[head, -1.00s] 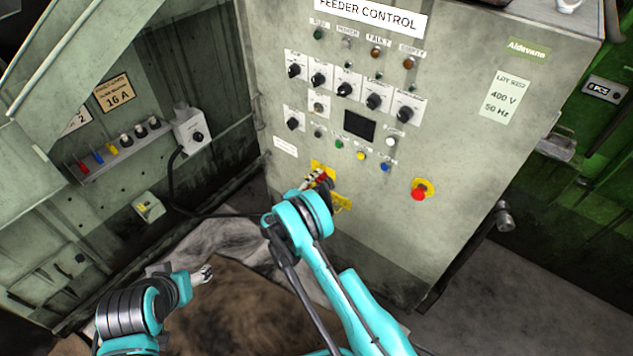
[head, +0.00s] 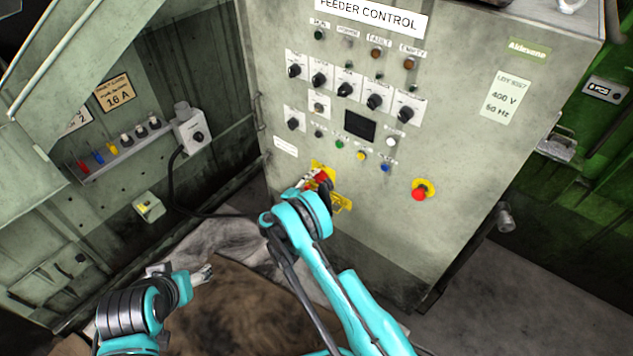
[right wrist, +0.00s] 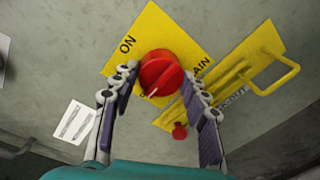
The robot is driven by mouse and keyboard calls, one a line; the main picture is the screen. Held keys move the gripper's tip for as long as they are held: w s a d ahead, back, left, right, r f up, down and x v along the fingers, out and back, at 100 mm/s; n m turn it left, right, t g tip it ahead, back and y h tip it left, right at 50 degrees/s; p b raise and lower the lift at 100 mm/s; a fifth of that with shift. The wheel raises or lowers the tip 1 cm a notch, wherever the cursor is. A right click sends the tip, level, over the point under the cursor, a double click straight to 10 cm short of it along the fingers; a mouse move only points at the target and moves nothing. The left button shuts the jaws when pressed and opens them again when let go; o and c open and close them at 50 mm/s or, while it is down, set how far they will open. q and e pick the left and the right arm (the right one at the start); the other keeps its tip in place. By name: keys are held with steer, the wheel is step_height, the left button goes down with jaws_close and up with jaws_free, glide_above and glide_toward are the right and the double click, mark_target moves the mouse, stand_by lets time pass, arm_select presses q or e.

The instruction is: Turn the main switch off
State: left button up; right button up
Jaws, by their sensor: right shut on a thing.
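The main switch is a red round knob (right wrist: 161,73) on a yellow plate (right wrist: 150,35) marked ON at its upper left in the right wrist view. A white mark on the knob points down and slightly left, away from the ON label. In the head view the red knob (head: 322,177) shows low on the feeder control cabinet. My right gripper (right wrist: 159,82) is shut on the knob, one finger on each side; it also shows in the head view (head: 315,181). My left gripper (head: 204,273) is away from the cabinet at lower left, too small to read its fingers.
A yellow hasp with a handle (right wrist: 272,75) and a small red part (right wrist: 180,131) sit beside the switch. A red emergency button (head: 418,194) is to the right. Selector knobs and buttons are above. A black cable (head: 172,185) hangs at left.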

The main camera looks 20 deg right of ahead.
steer(key=o, duration=1.2)
steer(key=shift+c, duration=0.2)
steer(key=v, duration=1.2)
